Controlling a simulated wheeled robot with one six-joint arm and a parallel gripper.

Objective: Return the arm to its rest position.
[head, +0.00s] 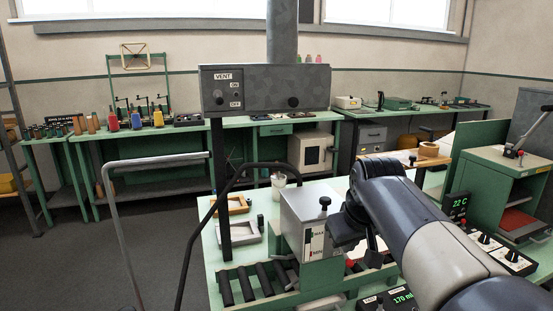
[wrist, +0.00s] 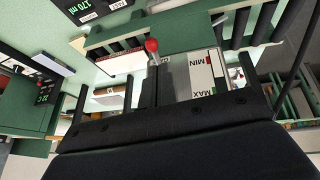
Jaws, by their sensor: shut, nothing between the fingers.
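My arm reaches in from the lower right of the head view, over the green workbench (head: 237,262). My gripper (head: 373,252) hangs from its end, just right of the grey metal box (head: 305,212) with the MAX/MIN label. In the wrist view my gripper (wrist: 148,78) shows as dark fingers close together at the middle, shut with nothing between them. The metal box (wrist: 190,78) and a red ball knob (wrist: 152,46) lie beyond the fingers. I cannot tell how far the fingertips are from the box.
Displays (head: 459,206) and a green cabinet (head: 502,185) stand at right. A bent metal rail (head: 113,215) stands at left, near open floor.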

